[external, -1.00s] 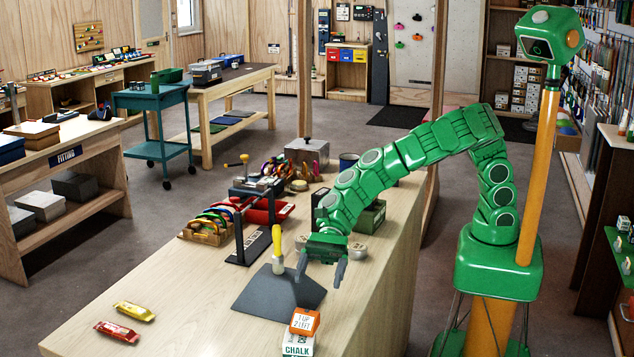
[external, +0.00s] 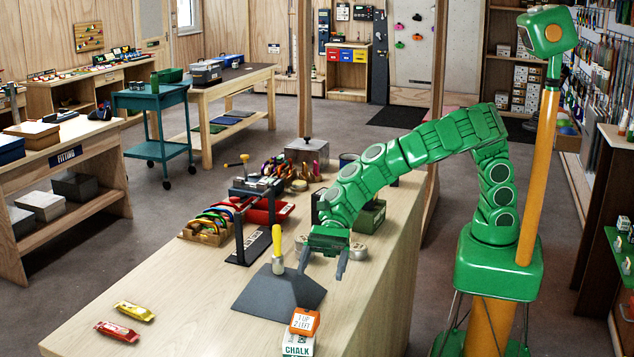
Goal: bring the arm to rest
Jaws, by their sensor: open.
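My gripper (external: 322,262) is at the end of the green arm (external: 410,160), above the wooden counter (external: 185,290). Its two grey fingers point down and stand apart, with nothing seen between them. A yellow-handled tool (external: 277,243) stands upright at the block's top, beside the left finger. I cannot tell whether the finger touches it.
An orange box sits on a white chalk box (external: 298,343) at the counter's front. Yellow (external: 134,311) and red (external: 118,332) bars lie at the front left. A black stand (external: 245,225), a rack of coloured slings (external: 212,225) and a green box (external: 369,215) stand further back. The counter's left front is mostly clear.

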